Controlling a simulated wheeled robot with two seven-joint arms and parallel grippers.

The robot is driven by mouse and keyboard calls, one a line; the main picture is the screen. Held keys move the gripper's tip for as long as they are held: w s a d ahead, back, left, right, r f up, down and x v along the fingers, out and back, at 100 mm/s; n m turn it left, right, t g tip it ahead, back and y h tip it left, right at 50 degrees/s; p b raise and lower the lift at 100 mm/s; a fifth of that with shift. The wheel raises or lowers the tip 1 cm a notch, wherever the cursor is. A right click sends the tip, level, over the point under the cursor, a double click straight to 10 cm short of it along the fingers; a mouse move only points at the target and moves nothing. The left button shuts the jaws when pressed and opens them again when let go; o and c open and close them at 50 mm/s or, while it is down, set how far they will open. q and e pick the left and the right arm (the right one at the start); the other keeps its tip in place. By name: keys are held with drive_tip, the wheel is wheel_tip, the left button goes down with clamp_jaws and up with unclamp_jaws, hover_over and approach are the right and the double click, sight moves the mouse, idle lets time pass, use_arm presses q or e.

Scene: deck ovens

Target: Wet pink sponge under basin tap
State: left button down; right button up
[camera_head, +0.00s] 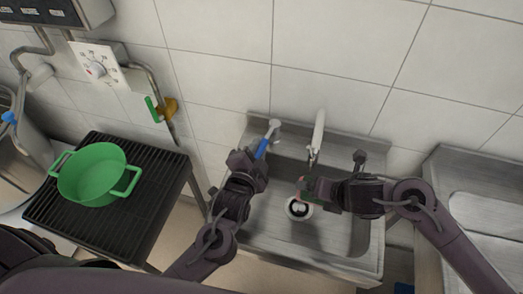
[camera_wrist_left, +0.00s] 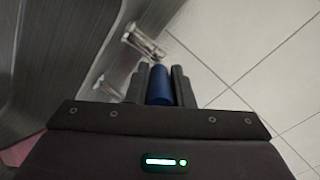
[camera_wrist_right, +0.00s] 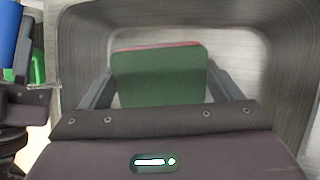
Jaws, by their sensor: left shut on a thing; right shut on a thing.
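The sponge (camera_head: 302,186) is in the sink basin, below the tap spout (camera_head: 318,132). In the right wrist view the sponge (camera_wrist_right: 160,77) shows a green face and a thin pink-red far edge. My right gripper (camera_head: 309,187) is shut on it, one finger on each side. My left gripper (camera_head: 257,158) is shut on the blue tap handle (camera_head: 262,147) at the basin's back left. The handle (camera_wrist_left: 159,86) shows between the fingers in the left wrist view. I cannot tell whether water runs from the spout.
The steel basin (camera_head: 345,262) has a drain (camera_head: 298,208) below the sponge. A dark knob (camera_head: 359,157) stands at its back right. A green pot (camera_head: 93,175) sits on a black grill (camera_head: 150,205) at left. A tiled wall (camera_head: 230,60) closes the back.

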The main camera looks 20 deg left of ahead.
use_arm(q)
drive_tip(key=shift+a+h, duration=0.25)
drive_tip(key=shift+h, duration=0.05)
drive_tip(key=c, duration=1.3)
unclamp_jaws()
drive_tip(key=v, duration=1.2)
